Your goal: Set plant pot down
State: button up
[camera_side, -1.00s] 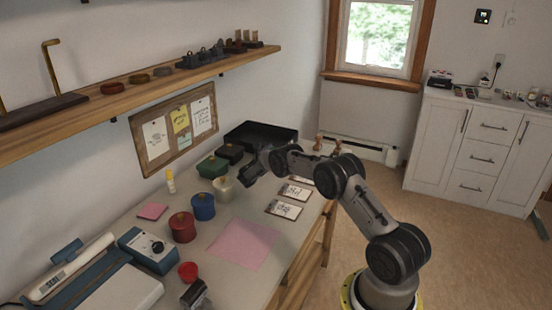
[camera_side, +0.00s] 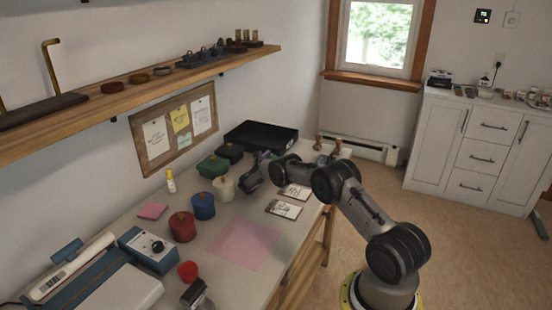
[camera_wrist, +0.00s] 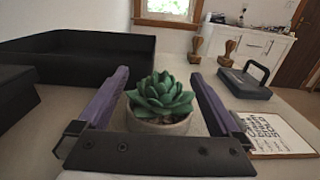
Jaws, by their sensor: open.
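The plant pot (camera_wrist: 160,127) is a grey round pot with a green succulent (camera_wrist: 161,95) in it. In the wrist view it stands upright on the table, between the two purple fingers of my gripper (camera_wrist: 160,76). The fingers are spread wide, with gaps visible beside the plant. The front lower part of the pot is hidden behind the gripper's dark crossbar. In the side view my gripper (camera_side: 252,176) is low over the far part of the table, and the pot is mostly hidden there.
A black tray (camera_side: 262,135) stands behind the gripper, against the wall. Printed cards (camera_side: 284,209) lie to its right. A cream canister (camera_side: 224,189) stands close at its left, with blue, green and red ones beyond. Wooden stamps (camera_wrist: 196,48) and a dark handled block (camera_wrist: 246,84) stand farther back.

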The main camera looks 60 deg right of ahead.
jog(key=shift+r, duration=0.15)
jog(key=a, duration=0.6)
jog(key=shift+a+r, duration=0.1)
jog(key=shift+a, duration=0.6)
jog(key=s+a+r+m+g+y, duration=0.1)
jog(key=a+r+m+y, duration=0.15)
jog(key=r, duration=0.45)
jog(key=s+a+r+m+g+y, duration=0.1)
jog(key=a+r+m, duration=0.2)
jog(key=r, duration=0.3)
jog(key=s+a+r+m+t+y, duration=0.1)
jog(key=s+a+r+m+y, duration=0.1)
jog(key=s+a+r+m, duration=0.25)
jog(key=s+a+r+m+y, duration=0.1)
jog(key=s+a+r+y, duration=0.15)
jog(key=a+r, duration=0.4)
jog(key=s+a+r+m+t+y, duration=0.1)
jog(key=s+a+m+t+y, duration=0.5)
jog(key=s+a, duration=1.8)
jog(key=a+m+y, duration=0.1)
jog(key=a+y, duration=0.1)
jog(key=y, duration=0.2)
jog(key=shift+s+a+r+t, duration=0.3)
jog(key=shift+a+r, duration=0.05)
jog(key=shift+r, duration=0.05)
